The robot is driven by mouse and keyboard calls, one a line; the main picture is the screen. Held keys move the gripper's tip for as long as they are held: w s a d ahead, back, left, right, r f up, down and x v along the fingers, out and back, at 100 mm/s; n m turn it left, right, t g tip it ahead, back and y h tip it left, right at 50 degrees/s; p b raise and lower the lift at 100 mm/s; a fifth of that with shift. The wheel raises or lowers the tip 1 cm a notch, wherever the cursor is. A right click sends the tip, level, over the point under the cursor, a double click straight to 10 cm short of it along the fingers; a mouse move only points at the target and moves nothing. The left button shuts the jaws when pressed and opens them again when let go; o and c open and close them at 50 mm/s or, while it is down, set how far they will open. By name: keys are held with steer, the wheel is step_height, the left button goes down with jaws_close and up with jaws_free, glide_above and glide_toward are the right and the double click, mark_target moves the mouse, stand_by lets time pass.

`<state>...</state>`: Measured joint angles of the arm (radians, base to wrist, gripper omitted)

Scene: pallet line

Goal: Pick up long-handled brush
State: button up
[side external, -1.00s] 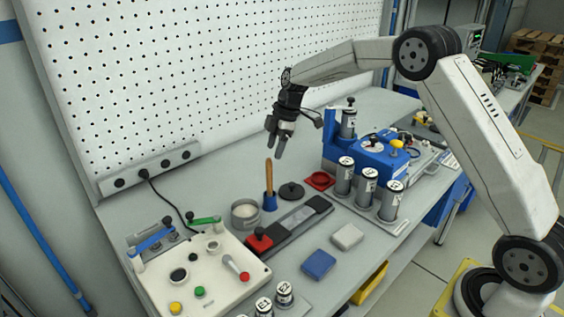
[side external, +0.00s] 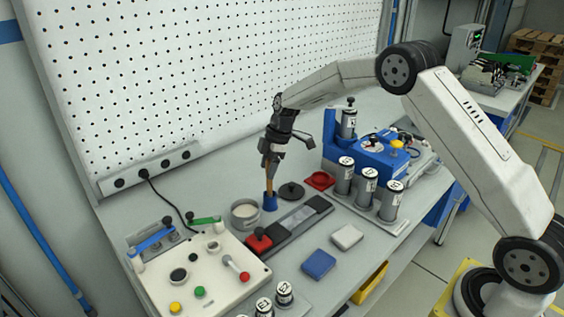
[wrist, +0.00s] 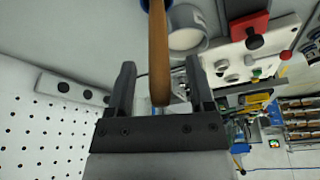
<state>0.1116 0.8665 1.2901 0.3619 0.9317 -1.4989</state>
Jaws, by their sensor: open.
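The long-handled brush (side external: 270,184) stands upright in a small blue holder (side external: 270,203) on the bench, its wooden handle pointing up. In the wrist view the brown handle (wrist: 158,50) runs down between my two dark fingers, with a gap on each side. The blue holder shows at the top edge of the wrist view (wrist: 153,5). My gripper (wrist: 160,88) is open around the handle's upper part. In the side view my gripper (side external: 270,160) points down over the brush and hides the handle's top. The brush head is hidden in the holder.
A grey cup (side external: 245,214) stands just left of the holder. The pegboard (side external: 220,80) rises behind.

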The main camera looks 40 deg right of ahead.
steer(key=shift+w+a+f, duration=0.1)
steer(key=shift+a+f, duration=0.1)
steer(key=shift+f, duration=0.5)
jaws_close()
